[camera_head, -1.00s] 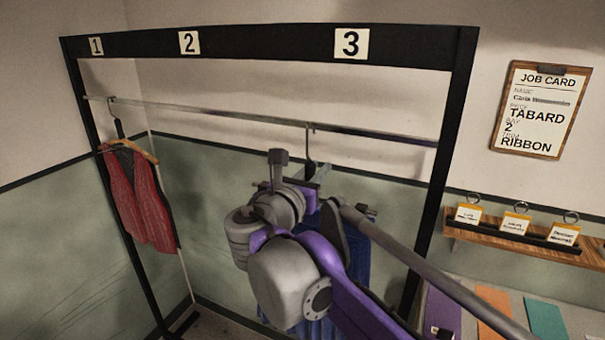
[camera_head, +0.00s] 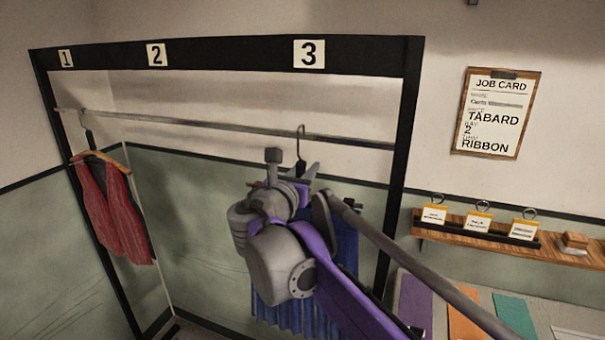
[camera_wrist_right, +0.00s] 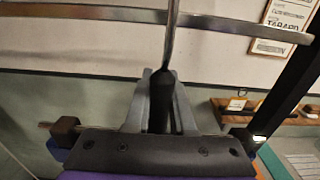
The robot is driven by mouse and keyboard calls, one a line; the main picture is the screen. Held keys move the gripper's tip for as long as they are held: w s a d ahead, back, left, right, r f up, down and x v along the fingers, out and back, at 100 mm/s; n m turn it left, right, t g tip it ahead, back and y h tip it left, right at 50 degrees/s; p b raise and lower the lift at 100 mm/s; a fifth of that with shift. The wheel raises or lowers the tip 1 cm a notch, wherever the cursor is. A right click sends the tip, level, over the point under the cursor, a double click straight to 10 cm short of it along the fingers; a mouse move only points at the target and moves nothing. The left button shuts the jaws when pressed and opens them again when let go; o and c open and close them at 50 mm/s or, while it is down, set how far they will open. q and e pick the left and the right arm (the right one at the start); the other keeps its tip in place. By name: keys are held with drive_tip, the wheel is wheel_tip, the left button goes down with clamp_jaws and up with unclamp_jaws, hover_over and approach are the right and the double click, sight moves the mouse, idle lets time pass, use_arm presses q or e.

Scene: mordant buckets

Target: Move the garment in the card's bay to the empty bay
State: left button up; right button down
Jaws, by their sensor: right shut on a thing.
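The job card (camera_head: 497,112) on the wall reads tabard, bay 2, ribbon. A blue pleated garment (camera_head: 345,245) hangs below the number 3 sign (camera_head: 309,54), largely hidden behind my right arm. Its dark hanger hook (camera_head: 300,140) is at the rail (camera_head: 220,128); I cannot tell whether it rests there. My right gripper (camera_head: 301,172) is shut on the hanger's neck just below the rail. In the right wrist view its grey fingers (camera_wrist_right: 160,105) flank the dark neck (camera_wrist_right: 161,98). The rail under the number 2 sign (camera_head: 156,55) is bare. My left gripper is out of view.
A red garment (camera_head: 115,215) hangs on a wooden hanger below the number 1 sign (camera_head: 66,58). The black frame's right post (camera_head: 396,190) stands right of the blue garment. A wooden shelf (camera_head: 460,237) with several tags is on the right wall, above coloured sheets (camera_head: 513,315).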

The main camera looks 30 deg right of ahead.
drive_tip(key=w+d, duration=0.1)
drive_tip(key=w+d+f, duration=0.1)
drive_tip(key=w+d+f+b, duration=0.1)
drive_tip(key=d, duration=0.1)
drive_tip(key=shift+w, duration=0.15)
idle(0.5)
drive_tip(key=shift+w, duration=0.1)
drive_tip(key=c, duration=0.7)
unclamp_jaws()
drive_tip(key=shift+f, duration=0.1)
drive_tip(key=shift+a, duration=0.1)
